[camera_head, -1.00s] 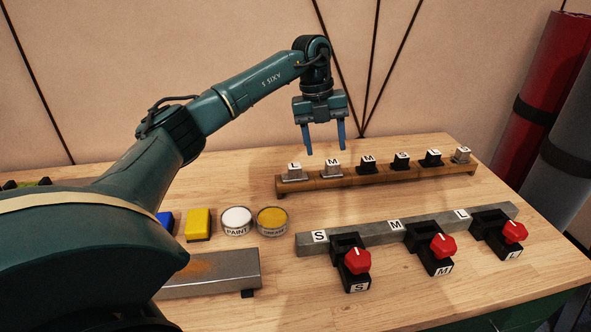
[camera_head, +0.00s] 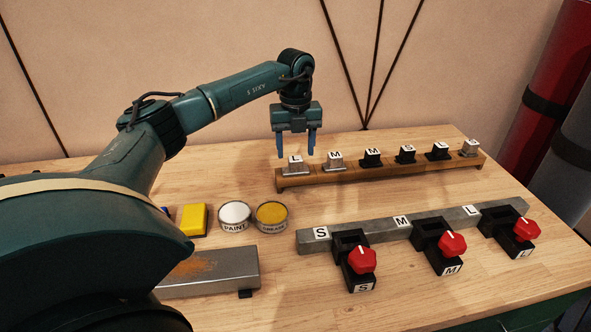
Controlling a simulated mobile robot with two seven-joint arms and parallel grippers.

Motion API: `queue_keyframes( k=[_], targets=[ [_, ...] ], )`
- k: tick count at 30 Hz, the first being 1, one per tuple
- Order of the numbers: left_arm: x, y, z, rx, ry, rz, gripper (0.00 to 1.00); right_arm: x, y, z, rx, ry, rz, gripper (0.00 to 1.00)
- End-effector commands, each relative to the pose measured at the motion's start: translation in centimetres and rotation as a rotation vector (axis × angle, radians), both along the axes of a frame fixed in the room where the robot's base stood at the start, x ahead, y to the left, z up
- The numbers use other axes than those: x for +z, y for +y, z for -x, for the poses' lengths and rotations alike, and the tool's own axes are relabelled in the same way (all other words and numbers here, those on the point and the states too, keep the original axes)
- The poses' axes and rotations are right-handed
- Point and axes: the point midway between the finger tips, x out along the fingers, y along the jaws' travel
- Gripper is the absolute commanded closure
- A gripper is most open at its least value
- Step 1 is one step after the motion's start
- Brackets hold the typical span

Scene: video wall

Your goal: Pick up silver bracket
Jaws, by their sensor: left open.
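Several small brackets stand in a row on a wooden rail at the back of the table. Silver ones are the L bracket (camera_head: 295,167) at the left end, the M bracket (camera_head: 335,162) beside it, and the S bracket (camera_head: 469,149) at the right end. Black ones stand between, such as the black M bracket (camera_head: 372,158). My left gripper (camera_head: 295,155) points down, open, with its blue fingers on either side of the silver L bracket's top in the picture. I cannot tell whether the fingers touch it. My right gripper is not in view.
The wooden rail (camera_head: 400,174) runs along the back. In front, a grey metal bar (camera_head: 375,228) carries black clamps with red knobs (camera_head: 362,260). A paint tin (camera_head: 235,217), a grease tin (camera_head: 271,217), a yellow block (camera_head: 193,220) and a rusty metal plate (camera_head: 225,272) lie left.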

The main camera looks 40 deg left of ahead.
Motion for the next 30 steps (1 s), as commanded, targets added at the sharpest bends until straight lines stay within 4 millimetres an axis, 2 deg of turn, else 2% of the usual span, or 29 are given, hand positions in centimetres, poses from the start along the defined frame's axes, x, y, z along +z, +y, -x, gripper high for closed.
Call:
queue_keyframes(
  k=[1, 6, 15, 30],
  targets=[
    [-1.0, -0.1, 0.2, 0.0, 0.004, 0.0, 0.44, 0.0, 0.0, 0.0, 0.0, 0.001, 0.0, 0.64],
    [-3.2, -0.1, 0.3, 0.0, 0.003, 0.0, 0.44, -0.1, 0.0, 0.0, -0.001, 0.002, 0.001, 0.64],
    [-3.7, -0.1, 0.2, 0.0, 0.0, 0.0, 0.44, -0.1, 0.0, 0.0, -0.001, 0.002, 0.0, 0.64],
    [-3.7, -0.2, 0.2, 0.0, 0.0, 0.0, 0.84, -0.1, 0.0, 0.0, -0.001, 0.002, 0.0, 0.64]
  ],
)
